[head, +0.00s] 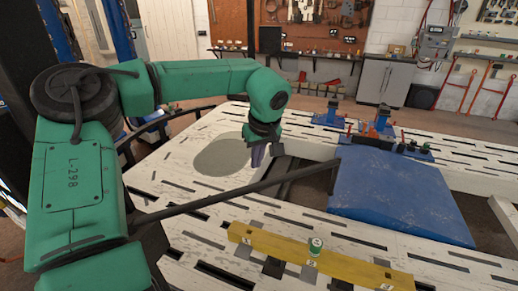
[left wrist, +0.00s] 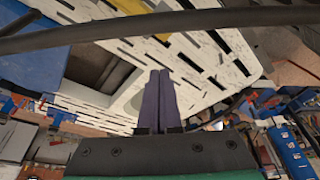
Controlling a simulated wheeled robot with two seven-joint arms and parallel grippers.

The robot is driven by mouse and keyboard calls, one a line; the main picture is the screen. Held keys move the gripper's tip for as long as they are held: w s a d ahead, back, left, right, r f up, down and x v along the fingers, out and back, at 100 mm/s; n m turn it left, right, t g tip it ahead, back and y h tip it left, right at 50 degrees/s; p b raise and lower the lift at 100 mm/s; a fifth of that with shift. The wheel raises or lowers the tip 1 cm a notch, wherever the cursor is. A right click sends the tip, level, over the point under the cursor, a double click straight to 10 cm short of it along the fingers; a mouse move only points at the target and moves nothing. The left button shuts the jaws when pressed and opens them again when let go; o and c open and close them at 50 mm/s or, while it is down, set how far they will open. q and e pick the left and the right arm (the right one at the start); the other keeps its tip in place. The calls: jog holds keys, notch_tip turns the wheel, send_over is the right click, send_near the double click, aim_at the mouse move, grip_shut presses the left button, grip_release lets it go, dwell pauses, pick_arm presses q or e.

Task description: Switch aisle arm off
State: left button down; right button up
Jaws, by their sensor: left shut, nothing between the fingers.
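A yellow bar (head: 345,262) with small numbered labels lies across the near part of the white slotted bench. A small green-topped white knob or piece (head: 315,246) stands near its middle. Which thing is the aisle arm, and whether it is on or off, I cannot tell. My left gripper (head: 257,156) has dark purple fingers, points down above the bench's far left part, and is well apart from the yellow bar. In the left wrist view its fingers (left wrist: 158,100) lie together, shut and empty. My right gripper is in neither view.
A long dark bar (head: 235,192) spans the bench between my left gripper and the yellow bar. A blue panel (head: 395,195) lies at the right. Blue fixtures with orange parts (head: 378,125) stand behind it. A grey oval patch (head: 220,156) marks the bench near my gripper.

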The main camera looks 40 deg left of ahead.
pick_arm(q)
jog(key=d+f+p, duration=0.1)
jog(key=s+d+f+p, duration=0.1)
jog(key=shift+s+d+f+p, duration=0.3)
jog(key=shift+d+f+p, duration=0.05)
jog(key=shift+d+p, duration=0.05)
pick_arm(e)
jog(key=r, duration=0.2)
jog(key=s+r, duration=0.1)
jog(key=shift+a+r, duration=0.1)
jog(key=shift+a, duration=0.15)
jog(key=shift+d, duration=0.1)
